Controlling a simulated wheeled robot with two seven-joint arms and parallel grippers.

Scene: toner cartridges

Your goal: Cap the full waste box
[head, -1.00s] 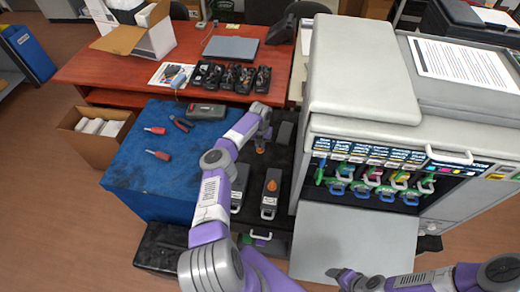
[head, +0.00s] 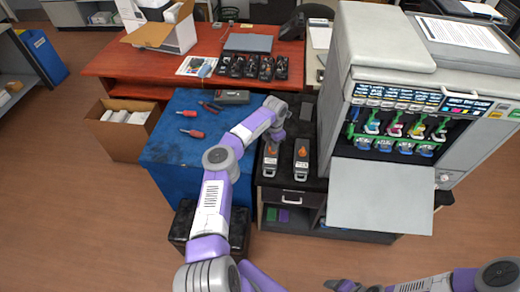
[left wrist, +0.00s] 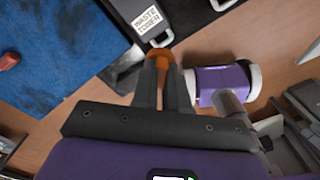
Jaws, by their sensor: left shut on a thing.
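My left gripper (head: 275,140) is shut on an orange cap (left wrist: 160,57), which shows between the fingertips in the left wrist view. In the head view the held cap (head: 270,150) is over the left of two dark waste boxes (head: 269,171), near its upper part. I cannot tell whether it touches the box. A box labelled "WASTE TONER" (left wrist: 147,22) with a pale handle lies just beyond the fingertips in the wrist view. The right waste box (head: 301,168) has an orange cap (head: 302,152) on it. My right gripper (head: 345,286) is low in the head view, partly cut off.
The printer (head: 380,50) stands right of the boxes, its front flap (head: 380,195) down and coloured cartridges (head: 395,127) inside. A blue mat (head: 180,155) with red-handled tools lies to the left. Black cartridges (head: 250,67) line the red desk (head: 120,75) behind.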

